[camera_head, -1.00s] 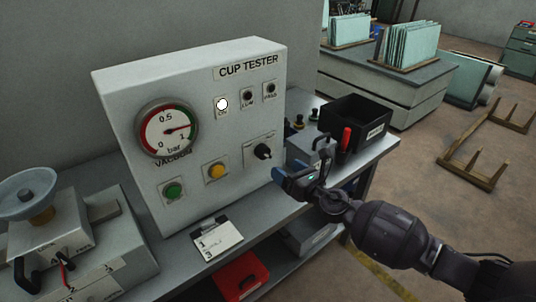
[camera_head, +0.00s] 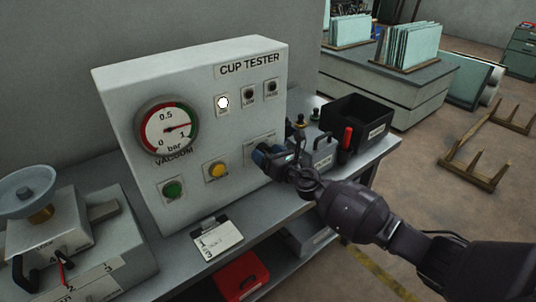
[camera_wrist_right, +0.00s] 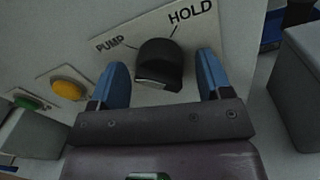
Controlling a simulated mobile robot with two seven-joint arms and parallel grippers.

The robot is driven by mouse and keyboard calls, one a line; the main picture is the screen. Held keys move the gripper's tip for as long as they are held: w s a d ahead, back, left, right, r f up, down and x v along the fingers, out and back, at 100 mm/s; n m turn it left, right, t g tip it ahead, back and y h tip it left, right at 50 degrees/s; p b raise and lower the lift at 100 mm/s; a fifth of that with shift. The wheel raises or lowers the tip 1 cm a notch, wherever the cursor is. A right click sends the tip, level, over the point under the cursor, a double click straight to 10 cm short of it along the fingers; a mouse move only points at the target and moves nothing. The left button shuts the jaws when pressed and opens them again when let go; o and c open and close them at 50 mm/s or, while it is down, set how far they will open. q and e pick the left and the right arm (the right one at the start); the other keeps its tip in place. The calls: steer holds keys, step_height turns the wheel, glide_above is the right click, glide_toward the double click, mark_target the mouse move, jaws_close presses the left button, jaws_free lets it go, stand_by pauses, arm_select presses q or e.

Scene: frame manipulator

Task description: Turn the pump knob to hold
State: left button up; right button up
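The black pump knob (camera_wrist_right: 158,66) shows in the right wrist view on a white plate marked PUMP on the left and HOLD on the right. Its exact pointing direction is hard to tell. My right gripper (camera_wrist_right: 162,82) is open, with one blue finger on each side of the knob and visible gaps between. In the head view my right gripper (camera_head: 262,158) is at the front of the cup tester (camera_head: 120,100) and hides the knob. The pressure gauge (camera_head: 166,130) has its needle near 1. My left gripper is not in view.
A yellow button (camera_head: 216,170) and a green button (camera_head: 173,189) sit left of the knob. A clipboard (camera_head: 217,240) lies before the tester. A black bin (camera_head: 358,122) and a grey box stand to the right. A suction-cup fixture (camera_head: 45,235) stands at left.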

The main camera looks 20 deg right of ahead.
steer(key=c, duration=0.8)
steer(key=shift+c, duration=0.2)
steer(key=shift+m, duration=0.4)
steer(key=m+b, duration=0.1)
steer(key=m, duration=0.2)
steer(key=shift+f+m, duration=0.1)
steer(key=shift+m, duration=0.3)
steer(key=m, duration=0.4)
steer(key=shift+m, duration=0.4)
steer(key=m+p, duration=0.1)
steer(key=m, duration=0.3)
steer(key=shift+m+t, duration=0.3)
steer(key=m+p, duration=0.1)
steer(key=m, duration=0.3)
steer(key=shift+h, duration=0.3)
steer(key=shift+m, duration=0.4)
